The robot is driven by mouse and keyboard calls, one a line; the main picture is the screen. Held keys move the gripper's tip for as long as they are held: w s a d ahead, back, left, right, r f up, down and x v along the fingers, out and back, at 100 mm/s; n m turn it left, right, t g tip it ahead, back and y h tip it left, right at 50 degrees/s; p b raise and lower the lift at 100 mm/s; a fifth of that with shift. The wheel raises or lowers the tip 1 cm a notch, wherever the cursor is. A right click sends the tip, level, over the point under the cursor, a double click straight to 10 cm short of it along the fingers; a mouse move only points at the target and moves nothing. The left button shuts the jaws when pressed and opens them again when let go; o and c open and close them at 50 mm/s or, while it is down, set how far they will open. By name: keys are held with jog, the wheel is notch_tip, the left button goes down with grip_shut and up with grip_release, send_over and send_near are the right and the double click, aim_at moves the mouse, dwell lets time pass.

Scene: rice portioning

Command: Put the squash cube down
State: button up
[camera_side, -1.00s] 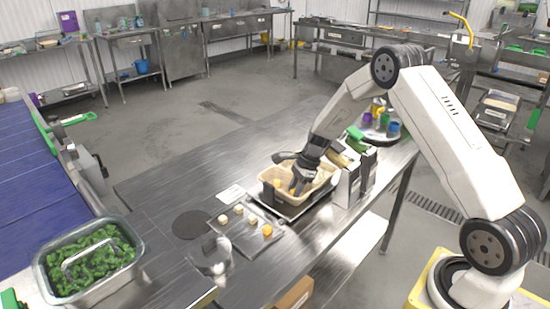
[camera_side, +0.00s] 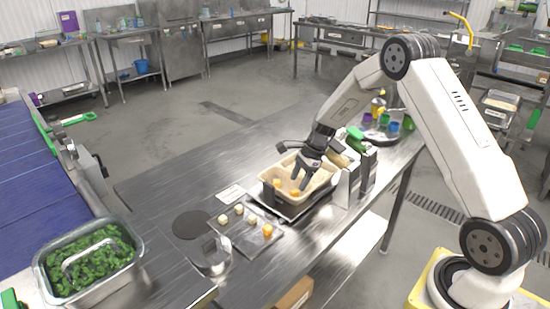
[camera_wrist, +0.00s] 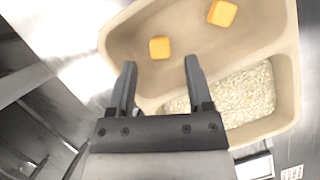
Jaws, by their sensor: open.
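Two orange squash cubes lie apart in the larger compartment of a beige tray (camera_side: 322,184). In the side view one cube (camera_side: 277,182) is near the left wall and the other (camera_side: 295,192) is below my fingers. In the wrist view one cube (camera_wrist: 160,47) shows ahead of the gap between my fingers, and the other (camera_wrist: 222,13) is farther right. My gripper (camera_side: 301,185) is open and empty above the tray. Its two fingers (camera_wrist: 159,82) are spread, with no cube between them.
White rice (camera_wrist: 236,97) fills the tray's other compartment. A flat board (camera_side: 250,237) in front holds several pale pieces and an orange cube (camera_side: 267,230). Upright grey holders (camera_side: 347,183) stand close to the tray's right. A dark round mat (camera_side: 191,225) lies left of the board.

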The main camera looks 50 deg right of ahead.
aim_at(298, 192)
notch_tip(298, 192, up, 7)
jog(key=shift+f, duration=0.15)
dwell(0.7)
jog(key=s+a+r+n+h, duration=0.1)
jog(key=s+a+n+h, duration=0.1)
jog(key=s+a+n, duration=0.5)
jog(key=s+a+r+n+h, duration=0.1)
jog(key=s+a+n+h, duration=0.1)
jog(key=s+a+n, duration=0.5)
jog(key=s+n, duration=0.6)
jog(key=n, duration=0.2)
jog(key=shift+n+t, duration=0.3)
jog(key=shift+t, duration=0.1)
